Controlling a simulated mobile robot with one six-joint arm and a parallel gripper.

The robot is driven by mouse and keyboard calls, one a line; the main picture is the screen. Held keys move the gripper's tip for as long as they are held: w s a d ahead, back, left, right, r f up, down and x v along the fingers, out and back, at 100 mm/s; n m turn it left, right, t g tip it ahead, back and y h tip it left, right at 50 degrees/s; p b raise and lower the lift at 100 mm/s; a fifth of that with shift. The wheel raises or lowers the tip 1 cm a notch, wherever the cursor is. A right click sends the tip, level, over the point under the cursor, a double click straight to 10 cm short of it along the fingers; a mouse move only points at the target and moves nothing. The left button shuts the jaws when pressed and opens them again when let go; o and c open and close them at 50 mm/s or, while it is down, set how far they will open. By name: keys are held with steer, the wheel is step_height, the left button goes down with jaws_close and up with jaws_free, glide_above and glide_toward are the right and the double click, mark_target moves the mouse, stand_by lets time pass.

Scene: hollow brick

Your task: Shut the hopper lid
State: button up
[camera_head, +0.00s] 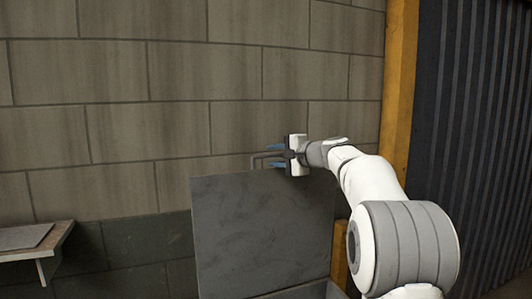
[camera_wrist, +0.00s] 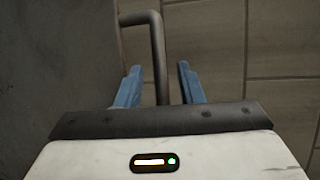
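The hopper lid (camera_head: 262,230) is a dark grey flat panel standing upright, raised above the hopper (camera_head: 312,291), whose rim shows at the bottom edge. A grey bar handle (camera_head: 256,158) stands at the lid's top edge; it also shows in the wrist view (camera_wrist: 157,45). My gripper (camera_head: 276,155) is at the handle, above the lid's top edge. In the wrist view my gripper's blue fingers (camera_wrist: 160,80) are apart, one on each side of the handle bar, with gaps visible on both sides. The lid's face (camera_wrist: 70,55) fills the left of that view.
A block wall (camera_head: 150,110) stands behind the lid. A small shelf (camera_head: 35,240) juts out at the lower left. A yellow post (camera_head: 399,80) and a dark corrugated panel (camera_head: 475,130) stand at the right.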

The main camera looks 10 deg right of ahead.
steer(key=shift+p+x, duration=0.45)
steer(key=shift+x, duration=1.3)
jaws_close()
